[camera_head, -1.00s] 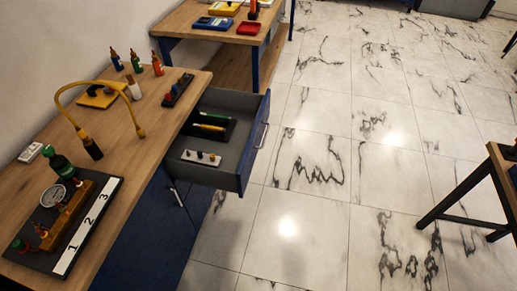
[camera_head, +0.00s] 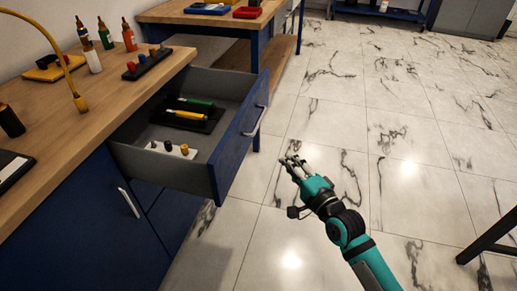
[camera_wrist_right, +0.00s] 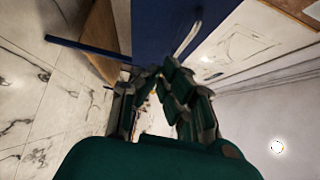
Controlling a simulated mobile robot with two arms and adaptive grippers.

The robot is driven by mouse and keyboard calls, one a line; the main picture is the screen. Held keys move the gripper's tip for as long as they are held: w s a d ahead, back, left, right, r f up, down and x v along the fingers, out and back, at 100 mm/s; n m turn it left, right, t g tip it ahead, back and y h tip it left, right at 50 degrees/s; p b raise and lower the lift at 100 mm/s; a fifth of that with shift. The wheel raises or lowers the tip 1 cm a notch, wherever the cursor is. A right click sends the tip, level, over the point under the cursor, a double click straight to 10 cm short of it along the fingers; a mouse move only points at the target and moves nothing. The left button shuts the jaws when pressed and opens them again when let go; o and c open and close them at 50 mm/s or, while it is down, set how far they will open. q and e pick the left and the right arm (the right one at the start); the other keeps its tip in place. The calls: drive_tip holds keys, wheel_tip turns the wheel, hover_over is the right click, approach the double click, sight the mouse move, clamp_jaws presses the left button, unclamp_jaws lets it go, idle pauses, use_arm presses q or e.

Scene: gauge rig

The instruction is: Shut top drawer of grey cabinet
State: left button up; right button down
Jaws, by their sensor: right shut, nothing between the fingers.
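The open top drawer (camera_head: 236,150) sticks out from under the wooden bench top. Its front is blue with a pale bar handle (camera_head: 253,122), and its inside is grey. The cabinet (camera_head: 90,225) below the bench looks blue rather than grey. In the drawer lie a dark tray with green and yellow tools (camera_head: 196,107) and a white strip with knobs (camera_head: 172,149). My right gripper (camera_head: 288,166) is shut and empty, to the right of the drawer front and apart from it. In the right wrist view the blue front (camera_wrist_right: 160,25) and handle (camera_wrist_right: 186,40) show beyond the fingers. My left gripper is out of view.
The bench top (camera_head: 70,115) carries small bottles (camera_head: 105,35), a dark rack (camera_head: 146,64) and a yellow bent tube (camera_head: 65,62). Another table (camera_head: 215,18) stands behind the drawer. A dark table leg (camera_head: 490,238) is at the right. The marble floor between is clear.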

drive_tip(key=b, duration=0.2)
approach(249, 129)
drive_tip(key=w+d, duration=0.1)
drive_tip(key=w, duration=0.2)
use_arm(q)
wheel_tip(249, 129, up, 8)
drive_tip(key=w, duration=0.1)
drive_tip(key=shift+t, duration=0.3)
use_arm(e)
drive_tip(key=shift+w+a+r, duration=0.1)
drive_tip(key=shift+w+a, duration=0.2)
drive_tip(key=shift+a, duration=0.5)
drive_tip(key=shift+w+a, duration=0.3)
drive_tip(key=shift+a, duration=0.55)
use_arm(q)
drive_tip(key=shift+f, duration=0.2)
